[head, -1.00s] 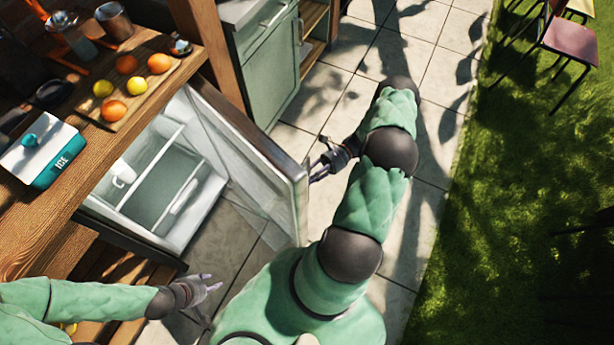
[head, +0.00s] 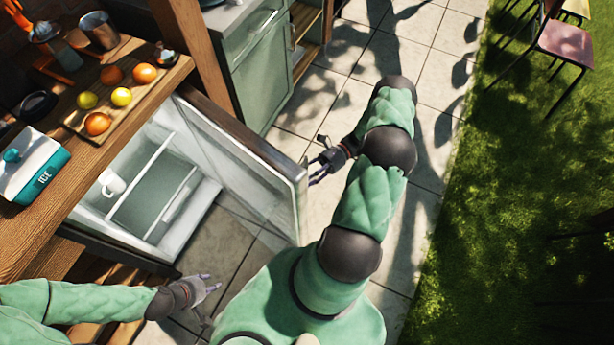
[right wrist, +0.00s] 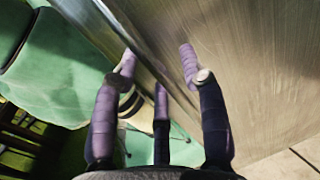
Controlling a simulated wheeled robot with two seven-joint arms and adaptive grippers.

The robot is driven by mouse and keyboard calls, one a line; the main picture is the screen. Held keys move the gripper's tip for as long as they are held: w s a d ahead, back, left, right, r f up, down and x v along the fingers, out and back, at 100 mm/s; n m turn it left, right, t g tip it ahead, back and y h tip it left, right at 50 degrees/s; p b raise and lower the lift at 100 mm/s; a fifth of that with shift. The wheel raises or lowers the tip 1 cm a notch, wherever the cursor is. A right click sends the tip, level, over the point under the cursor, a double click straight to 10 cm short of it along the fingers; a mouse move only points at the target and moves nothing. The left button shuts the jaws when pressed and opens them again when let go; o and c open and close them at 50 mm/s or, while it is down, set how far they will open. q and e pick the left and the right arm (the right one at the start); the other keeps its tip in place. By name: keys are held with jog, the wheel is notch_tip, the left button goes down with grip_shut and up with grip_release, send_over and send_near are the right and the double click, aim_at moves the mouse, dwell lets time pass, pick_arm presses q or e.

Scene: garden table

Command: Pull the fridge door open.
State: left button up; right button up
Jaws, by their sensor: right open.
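The fridge (head: 150,240) under the wooden counter stands wide open, and its inside with shelves shows in the head view. Its door (head: 245,170) is swung out to the right, with the inner glassy side facing the fridge. My right gripper (head: 318,172) is at the outer side of the door near its free edge. In the right wrist view its fingers (right wrist: 155,75) are spread and open, close to the door's outer face (right wrist: 240,70). A metal bar-like edge runs between the fingers; I cannot tell whether they touch it. My left gripper (head: 212,285) is empty, with its fingers apart, in front of the fridge.
A white mug (head: 112,183) stands inside the fridge. On the counter are a cutting board with several fruits (head: 97,123) and an ice box (head: 32,170). A green cabinet (head: 258,75) stands beyond the door. Paved floor (head: 400,60) lies clear to the right.

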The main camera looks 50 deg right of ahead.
jog(key=shift+d, duration=0.1)
jog(key=s+d, duration=0.1)
jog(key=d, duration=1)
jog(key=shift+s+d, duration=0.3)
jog(key=shift+s, duration=0.1)
jog(key=shift+s, duration=0.1)
